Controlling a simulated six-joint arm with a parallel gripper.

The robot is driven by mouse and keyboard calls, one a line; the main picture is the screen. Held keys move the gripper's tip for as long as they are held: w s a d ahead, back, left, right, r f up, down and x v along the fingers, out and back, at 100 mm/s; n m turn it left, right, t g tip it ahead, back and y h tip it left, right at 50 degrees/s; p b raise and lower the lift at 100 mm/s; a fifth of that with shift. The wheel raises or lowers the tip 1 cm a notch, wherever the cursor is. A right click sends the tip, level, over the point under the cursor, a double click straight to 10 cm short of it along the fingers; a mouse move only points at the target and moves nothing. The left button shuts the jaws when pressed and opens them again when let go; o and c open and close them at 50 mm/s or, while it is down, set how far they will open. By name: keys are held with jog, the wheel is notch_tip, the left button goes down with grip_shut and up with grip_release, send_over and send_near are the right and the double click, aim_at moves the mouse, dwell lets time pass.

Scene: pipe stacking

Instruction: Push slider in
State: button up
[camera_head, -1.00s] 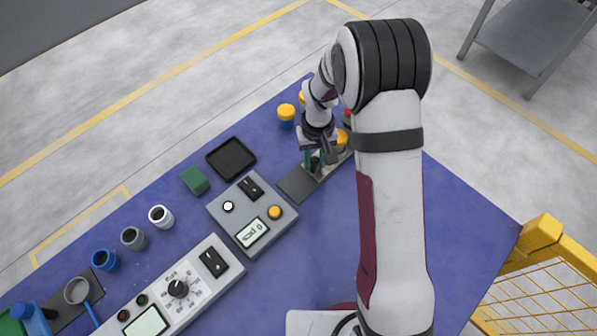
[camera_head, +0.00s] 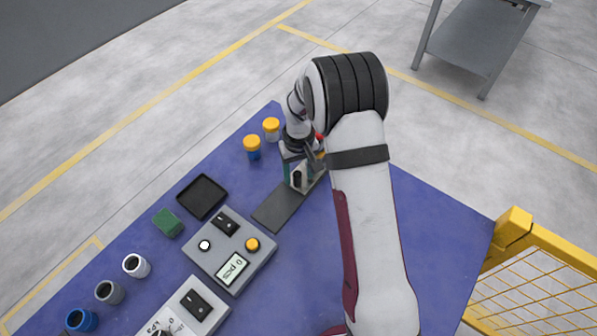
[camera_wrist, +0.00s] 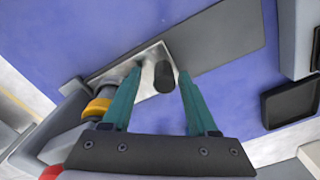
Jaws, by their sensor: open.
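The slider shows as a bright metal plate (camera_wrist: 128,65) with an upright black knob (camera_wrist: 163,78), joined in line with a flat dark grey slab (camera_wrist: 222,38). In the head view the knob (camera_head: 297,180) and slab (camera_head: 277,206) lie at the far part of the blue table. My gripper (camera_wrist: 158,74) is open, with one teal finger on each side of the knob. In the head view my gripper (camera_head: 298,176) is over the metal plate. I cannot tell whether either finger touches the knob.
A yellow-banded cylinder (camera_wrist: 98,106) is close to my left finger in the wrist view. A black tray (camera_head: 202,197), a green block (camera_head: 167,223) and a grey counter box (camera_head: 229,250) are nearer.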

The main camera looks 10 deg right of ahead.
jog(key=shift+r, duration=0.1)
notch_tip(320, 180, up, 16)
jog(key=shift+f, duration=0.2)
jog(key=s+r+m, duration=0.3)
jog(key=s+r, duration=0.3)
jog(key=s, duration=0.6)
jog(key=s+f+m+y, duration=0.1)
jog(key=s+m, duration=0.3)
jog(key=s, duration=1.4)
jog(key=shift+s+a+f+m+y, duration=0.15)
jog(key=shift+s+f+m+y, duration=0.25)
jog(key=shift+f, duration=0.3)
